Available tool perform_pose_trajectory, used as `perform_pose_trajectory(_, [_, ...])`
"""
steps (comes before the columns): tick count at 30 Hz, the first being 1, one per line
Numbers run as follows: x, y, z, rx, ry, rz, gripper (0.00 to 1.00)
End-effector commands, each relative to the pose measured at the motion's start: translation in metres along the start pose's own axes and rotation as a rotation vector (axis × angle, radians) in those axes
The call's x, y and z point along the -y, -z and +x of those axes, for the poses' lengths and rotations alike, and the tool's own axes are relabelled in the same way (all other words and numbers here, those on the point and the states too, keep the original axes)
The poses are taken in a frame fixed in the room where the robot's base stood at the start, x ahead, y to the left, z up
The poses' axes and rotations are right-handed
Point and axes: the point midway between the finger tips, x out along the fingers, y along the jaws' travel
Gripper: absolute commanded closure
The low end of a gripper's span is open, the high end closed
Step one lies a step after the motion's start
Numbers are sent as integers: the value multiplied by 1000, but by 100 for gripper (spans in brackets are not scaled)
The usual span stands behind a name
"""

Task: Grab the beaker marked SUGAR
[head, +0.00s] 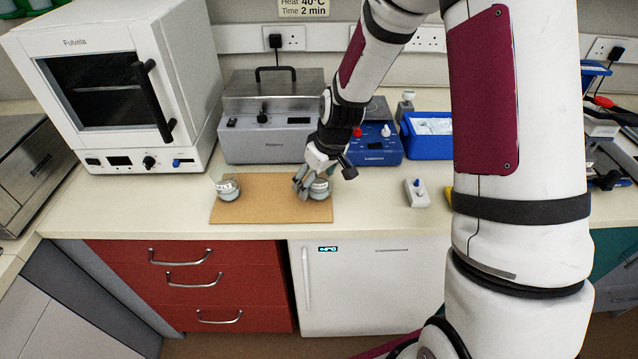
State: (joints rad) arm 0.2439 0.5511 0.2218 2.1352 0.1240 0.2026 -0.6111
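Two small glass beakers stand on a brown cork mat (270,208). The left beaker (228,189) has a pale label. The right beaker (320,190) also has a pale label and is partly hidden by my gripper. The writing on both labels is too small to read, so I cannot tell which is marked SUGAR. My gripper (324,177) is at the right beaker, its fingers spread, one at the beaker's left side and the other up at its right. Whether either finger touches the glass cannot be seen.
A white oven (110,85) stands at the left, and a grey water bath (265,130) stands behind the mat. A blue device (378,148), a blue tray (428,140) and a small grey block with a blue knob (416,193) are right of my gripper. The mat's middle is clear.

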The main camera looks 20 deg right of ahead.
Motion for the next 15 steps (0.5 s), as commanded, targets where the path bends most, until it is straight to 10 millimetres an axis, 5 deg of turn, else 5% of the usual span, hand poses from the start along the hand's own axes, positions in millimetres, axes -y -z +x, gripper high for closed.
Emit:
perform_pose_trajectory(8, [0, 0, 4, 0, -1, 0, 26])
perform_pose_trajectory(15, [0, 0, 4, 0, 0, 0, 76])
